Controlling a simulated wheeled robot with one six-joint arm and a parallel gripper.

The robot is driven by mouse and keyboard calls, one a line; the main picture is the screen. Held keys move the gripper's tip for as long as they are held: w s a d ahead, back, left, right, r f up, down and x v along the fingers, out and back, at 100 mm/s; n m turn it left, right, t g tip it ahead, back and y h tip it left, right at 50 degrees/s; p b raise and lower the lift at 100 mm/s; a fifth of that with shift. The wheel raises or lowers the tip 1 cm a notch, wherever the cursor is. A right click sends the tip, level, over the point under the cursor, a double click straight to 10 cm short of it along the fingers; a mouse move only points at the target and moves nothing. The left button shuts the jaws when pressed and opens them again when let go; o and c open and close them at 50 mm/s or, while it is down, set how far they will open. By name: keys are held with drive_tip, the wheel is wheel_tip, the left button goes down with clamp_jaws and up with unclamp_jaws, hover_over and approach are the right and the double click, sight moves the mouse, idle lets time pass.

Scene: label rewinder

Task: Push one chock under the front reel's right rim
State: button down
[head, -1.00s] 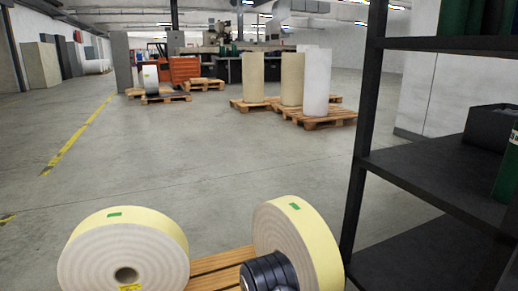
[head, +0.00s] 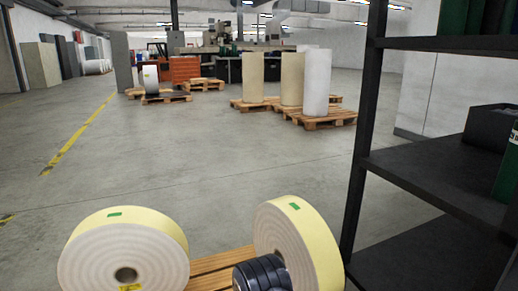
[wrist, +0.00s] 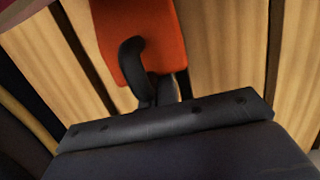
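An orange chock (wrist: 150,35) lies on wooden slats in the wrist view, just beyond my gripper (wrist: 148,82). A black curved piece overlaps its lower face, and a second dark piece stands beside it; I cannot tell whether these are spread or closed, or whether they touch the chock. In the head view two pale yellow reels stand on the pallet (head: 222,268): a left reel (head: 125,250) with its core facing me and a right reel (head: 300,235). The contact under either rim is hidden.
A dark shelf rack (head: 430,175) stands close on the right, its post beside the right reel. Open concrete floor (head: 180,150) lies behind the reels. Pallets with upright rolls (head: 316,85) stand farther back. Dark gaps separate the slats (wrist: 225,45) in the wrist view.

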drive_tip(key=shift+s+f, duration=0.2)
drive_tip(key=shift+s, duration=0.15)
drive_tip(key=shift+w+d+r+p, duration=0.2)
drive_tip(key=shift+w+d+r, duration=0.15)
drive_tip(key=shift+d, duration=0.2)
drive_tip(key=shift+w+d+r+p, duration=0.15)
drive_tip(key=shift+w+d+r, duration=0.1)
drive_tip(key=shift+d+r, duration=0.25)
drive_tip(key=shift+w+d+r+p, duration=0.2)
drive_tip(key=shift+w+d+r, duration=0.1)
drive_tip(key=shift+d, duration=0.3)
wheel_tip(320, 180, up, 8)
drive_tip(key=p, duration=0.5)
drive_tip(key=shift+w+f, duration=0.1)
drive_tip(key=shift+f, duration=0.05)
wheel_tip(320, 180, down, 8)
drive_tip(key=b, duration=0.5)
drive_tip(key=shift+s+a+f, duration=0.15)
drive_tip(key=shift+s+a, duration=0.05)
drive_tip(key=shift+a, duration=0.2)
